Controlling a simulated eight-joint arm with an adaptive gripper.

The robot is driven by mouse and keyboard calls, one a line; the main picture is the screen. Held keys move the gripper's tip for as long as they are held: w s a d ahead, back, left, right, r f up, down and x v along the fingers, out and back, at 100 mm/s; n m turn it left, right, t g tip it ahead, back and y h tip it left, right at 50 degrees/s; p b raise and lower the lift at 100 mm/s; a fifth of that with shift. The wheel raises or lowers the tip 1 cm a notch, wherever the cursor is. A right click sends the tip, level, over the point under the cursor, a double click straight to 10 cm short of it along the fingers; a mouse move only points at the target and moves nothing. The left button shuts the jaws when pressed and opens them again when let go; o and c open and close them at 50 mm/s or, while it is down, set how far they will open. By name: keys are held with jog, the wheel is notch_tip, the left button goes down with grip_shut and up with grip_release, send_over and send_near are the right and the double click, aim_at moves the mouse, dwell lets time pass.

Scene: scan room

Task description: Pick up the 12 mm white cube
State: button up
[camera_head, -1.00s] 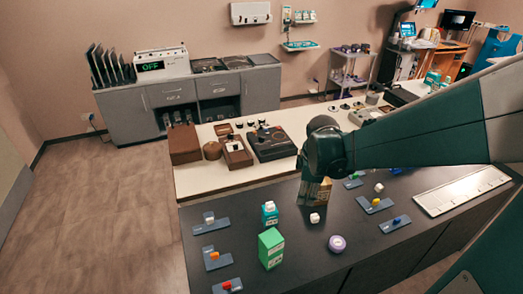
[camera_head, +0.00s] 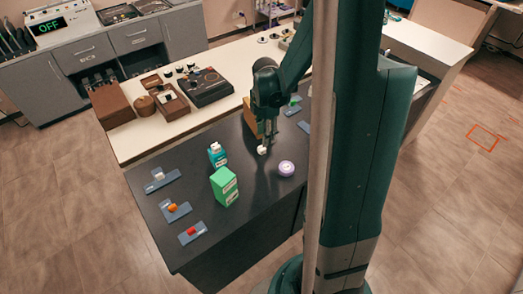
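A small white cube (camera_head: 262,150) sits on the dark table, with my gripper (camera_head: 267,141) pointing down right above and beside it. The fingertips are close to the cube, but whether they touch it or stand around it cannot be told. How far the fingers are apart is too small to see. Another white cube (camera_head: 215,146) sits on top of a teal box (camera_head: 217,158), and a third (camera_head: 158,174) is on a blue-grey plate at the left. The sizes of the cubes are not readable.
Plates with an orange piece (camera_head: 172,207) and a red piece (camera_head: 191,231) lie further left. The table's front centre is clear.

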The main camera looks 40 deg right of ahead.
aim_at(262, 150)
jog(key=shift+f, duration=0.15)
jog(key=shift+f, duration=1.15)
jog(key=shift+f, duration=0.15)
jog(key=shift+f+b, duration=0.75)
jog(key=shift+f, duration=1.7)
jog(key=shift+c, duration=0.3)
jog(key=c, duration=0.8)
